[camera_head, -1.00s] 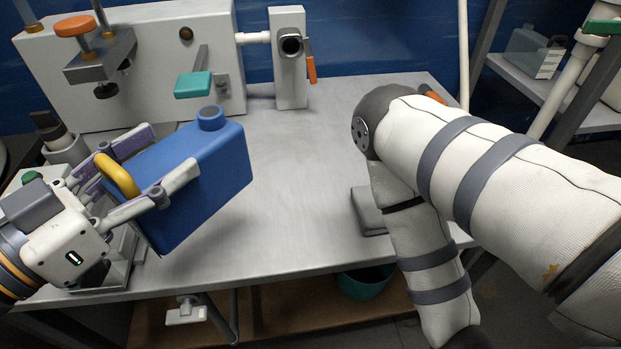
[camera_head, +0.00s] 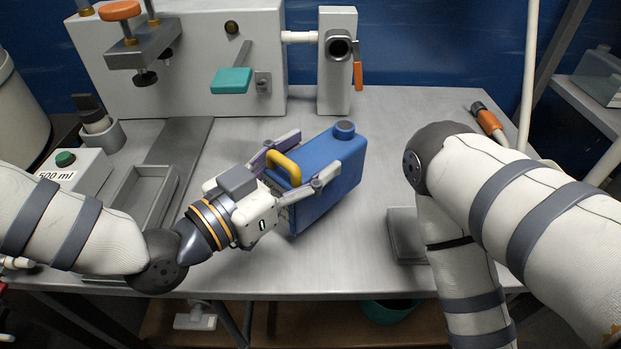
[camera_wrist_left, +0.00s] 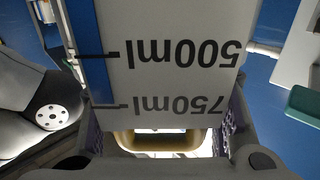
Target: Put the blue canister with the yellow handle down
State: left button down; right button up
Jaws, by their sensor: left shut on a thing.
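The blue canister (camera_head: 330,185) with the yellow handle (camera_head: 285,165) is over the middle of the grey table (camera_head: 385,115), roughly upright with a slight tilt. My left gripper (camera_head: 305,165) is shut on the canister, its fingers on either side with the handle between them. I cannot tell whether the canister's base touches the table. In the left wrist view the canister's pale face with 500ml and 750ml marks (camera_wrist_left: 170,50) fills the middle, the handle (camera_wrist_left: 160,140) below it. My right arm reaches in from the right; its gripper is out of view.
A grey box with a teal lever (camera_head: 230,80) and a post with a nozzle (camera_head: 338,60) stand at the back. A grey tray (camera_head: 150,195) and a 500 ml box (camera_head: 75,172) are at left. A grey block (camera_head: 405,235) is at right. An orange-and-black tool (camera_head: 488,122) lies at back right.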

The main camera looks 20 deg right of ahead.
pick_arm(q)
jog(key=shift+w+d+f, duration=0.15)
jog(key=shift+d+f, duration=0.25)
jog(key=shift+d, duration=0.1)
jog(key=shift+d+f+b, duration=0.1)
jog(key=shift+f+b, duration=0.25)
jog(key=shift+f, duration=1.2)
pick_arm(e)
jog(key=shift+s+f, duration=0.4)
pick_arm(q)
jog(key=shift+f, duration=0.1)
jog(key=shift+f, duration=0.15)
jog(key=c, duration=0.5)
grip_release()
jog(key=shift+f, duration=0.1)
pick_arm(e)
jog(key=shift+f, duration=0.1)
pick_arm(q)
jog(key=shift+r, duration=0.3)
jog(key=v, duration=1.2)
pick_arm(e)
jog(key=shift+w+r, duration=0.1)
jog(key=shift+r, duration=0.15)
